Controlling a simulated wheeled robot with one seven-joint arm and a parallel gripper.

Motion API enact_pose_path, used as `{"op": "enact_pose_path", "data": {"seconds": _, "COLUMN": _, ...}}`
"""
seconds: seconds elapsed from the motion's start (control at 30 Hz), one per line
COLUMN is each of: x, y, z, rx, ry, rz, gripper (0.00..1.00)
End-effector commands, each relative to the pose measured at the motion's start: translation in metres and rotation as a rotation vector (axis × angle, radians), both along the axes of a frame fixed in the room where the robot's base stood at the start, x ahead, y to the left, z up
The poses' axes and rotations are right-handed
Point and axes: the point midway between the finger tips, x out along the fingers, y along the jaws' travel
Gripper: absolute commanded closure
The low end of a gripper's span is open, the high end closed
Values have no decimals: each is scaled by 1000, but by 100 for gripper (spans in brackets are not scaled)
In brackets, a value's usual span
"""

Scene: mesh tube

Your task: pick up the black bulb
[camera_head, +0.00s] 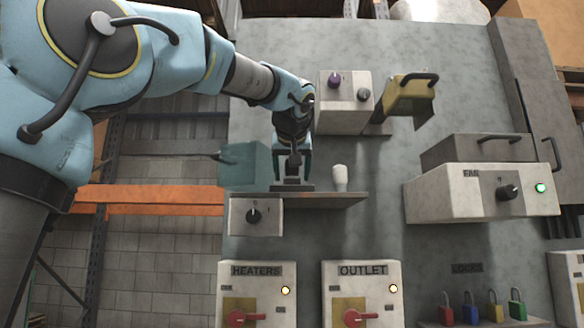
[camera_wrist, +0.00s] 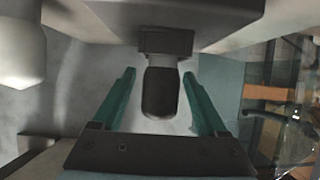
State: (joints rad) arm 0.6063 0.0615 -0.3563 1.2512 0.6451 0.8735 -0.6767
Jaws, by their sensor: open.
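The black bulb (camera_wrist: 160,95) shows in the wrist view, its narrow neck seated in a dark square socket (camera_wrist: 166,41). My gripper (camera_wrist: 159,73) is open, with one teal finger on each side of the bulb and a visible gap on both sides. In the head view my gripper (camera_head: 293,160) points down over the left part of a shelf (camera_head: 325,201). A dark shape between the fingers there is mostly covered, and I cannot make out the bulb clearly.
A white bulb (camera_head: 340,178) stands on the shelf right of my gripper; it also shows in the wrist view (camera_wrist: 18,52). A switch box with a purple knob (camera_head: 345,100) is above the shelf. A box with a black knob (camera_head: 255,215) sits below its left end.

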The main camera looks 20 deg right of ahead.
Motion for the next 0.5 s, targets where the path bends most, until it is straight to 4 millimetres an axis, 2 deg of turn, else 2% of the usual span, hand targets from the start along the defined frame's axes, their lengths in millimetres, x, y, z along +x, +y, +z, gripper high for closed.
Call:
{"op": "enact_pose_path", "data": {"seconds": 0.1, "x": 0, "y": 0, "z": 0, "rx": 0, "ry": 0, "rz": 0, "gripper": 26}}
{"op": "enact_pose_path", "data": {"seconds": 0.5, "x": 0, "y": 0, "z": 0, "rx": 0, "ry": 0, "rz": 0, "gripper": 71}}
